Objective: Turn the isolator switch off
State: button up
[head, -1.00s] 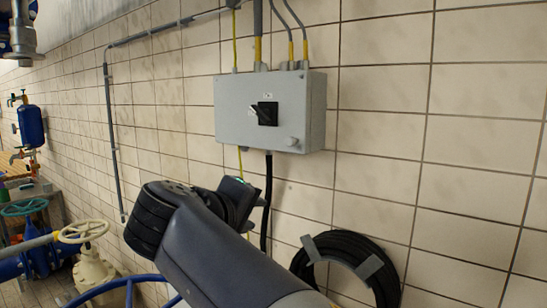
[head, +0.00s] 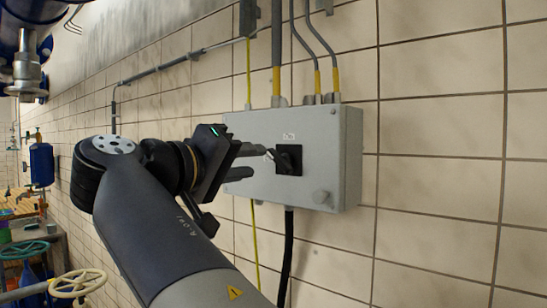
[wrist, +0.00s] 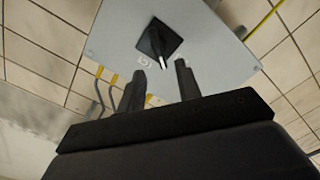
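The isolator switch (head: 288,160) is a black square plate with a protruding black handle, on the front of a grey wall box (head: 250,125). It also shows in the wrist view (wrist: 158,42), where its handle has a pale tip. My gripper (head: 258,161) is in front of the box, left of the switch in the head view. In the wrist view my gripper (wrist: 163,76) is open, its two dark fingers apart with nothing between them. The handle lies just beyond the fingertips, roughly in line with the gap. Contact is not visible. The label above the switch is unreadable.
Grey conduits (head: 277,50) enter the box from above, and a black cable (head: 286,250) hangs below. A valve handwheel (head: 78,283) stands at lower left. The tiled wall right of the box is bare.

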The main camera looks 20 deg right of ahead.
aim_at(274, 159)
jog(key=p+x, duration=0.1)
jog(key=x, duration=0.5)
jog(key=shift+w+d, duration=0.25)
jog(key=shift+d, duration=0.05)
grip_shut()
